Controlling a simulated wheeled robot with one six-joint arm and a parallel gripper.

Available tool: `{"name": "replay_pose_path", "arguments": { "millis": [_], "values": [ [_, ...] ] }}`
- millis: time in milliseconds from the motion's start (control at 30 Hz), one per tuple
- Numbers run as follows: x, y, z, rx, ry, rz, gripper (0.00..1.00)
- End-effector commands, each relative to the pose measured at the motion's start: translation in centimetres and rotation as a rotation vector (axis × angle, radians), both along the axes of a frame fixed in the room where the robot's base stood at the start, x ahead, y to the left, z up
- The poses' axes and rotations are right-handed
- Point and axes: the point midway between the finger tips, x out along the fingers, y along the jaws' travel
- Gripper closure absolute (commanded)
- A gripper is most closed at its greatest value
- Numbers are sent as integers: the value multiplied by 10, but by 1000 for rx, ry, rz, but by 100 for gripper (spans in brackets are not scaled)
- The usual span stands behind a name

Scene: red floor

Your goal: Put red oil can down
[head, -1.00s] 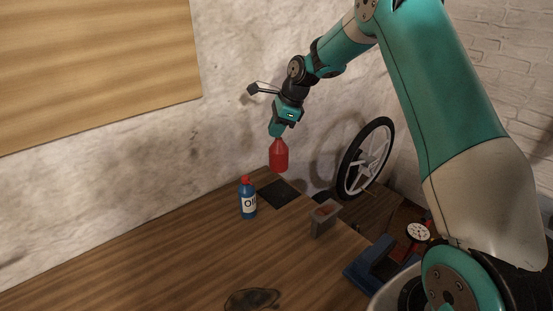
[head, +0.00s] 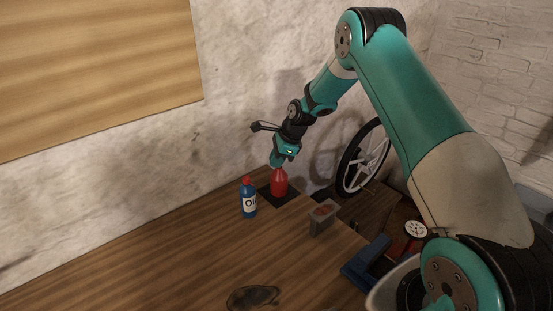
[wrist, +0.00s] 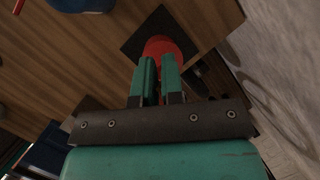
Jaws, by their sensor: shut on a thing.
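The red oil can (head: 279,184) is upright at the black square mat (head: 266,195) near the back corner of the wooden table. My gripper (head: 278,168) is shut on the top of the can from above. In the wrist view the can (wrist: 162,46) shows between the two green fingers of my gripper (wrist: 159,72), with the black mat (wrist: 135,44) around it. I cannot tell whether the can's base touches the mat.
A blue oil bottle (head: 249,199) with a red cap stands just left of the mat. A grey box (head: 322,218) stands to the right. A spoked wheel (head: 362,160) is behind, near the wall. The wooden table (head: 170,255) is clear at front left.

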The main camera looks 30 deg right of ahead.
Motion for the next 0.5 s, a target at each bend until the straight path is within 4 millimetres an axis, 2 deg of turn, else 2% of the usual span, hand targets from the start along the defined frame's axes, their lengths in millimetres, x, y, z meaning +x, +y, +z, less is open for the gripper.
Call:
{"name": "replay_pose_path", "arguments": {
  "millis": [33,67,100,133,167,500],
  "values": [
    [0,0,-3,0,0,0,100],
    [0,0,-2,0,0,0,85],
    [0,0,-2,0,0,0,76],
    [0,0,-2,0,0,0,69],
    [0,0,-2,0,1,0,66],
    [0,-1,4,0,-1,0,66]
  ]
}}
